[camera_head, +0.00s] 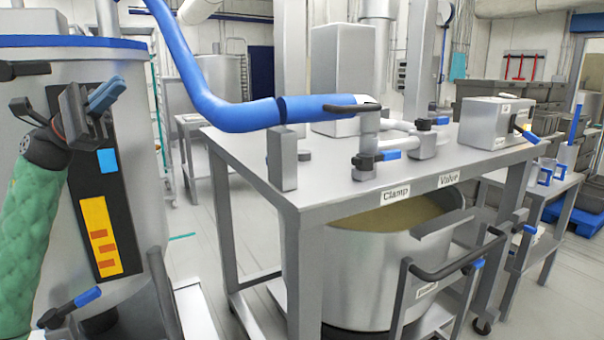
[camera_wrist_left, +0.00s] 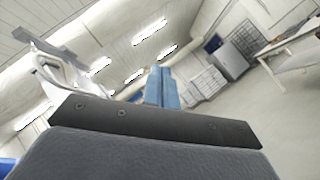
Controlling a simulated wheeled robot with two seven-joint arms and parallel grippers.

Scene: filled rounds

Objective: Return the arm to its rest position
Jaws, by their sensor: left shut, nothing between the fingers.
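My left arm (camera_head: 38,215), in a green sleeve, comes in from the lower left of the head view. My left gripper (camera_head: 106,95) has blue fingertips and is raised in front of the large metal tank at the left. The fingers are together, with nothing between them. In the left wrist view the blue fingers (camera_wrist_left: 162,88) also show closed and empty, against the ceiling and far room. My right gripper is not in view.
The metal tank (camera_head: 140,190) with a black panel (camera_head: 105,220) stands behind my gripper. A blue hose (camera_head: 240,115) runs from above to a steel table (camera_head: 330,180) labelled Clamp and Valve. A large pot (camera_head: 345,270) stands under it. Floor shows between tank and table.

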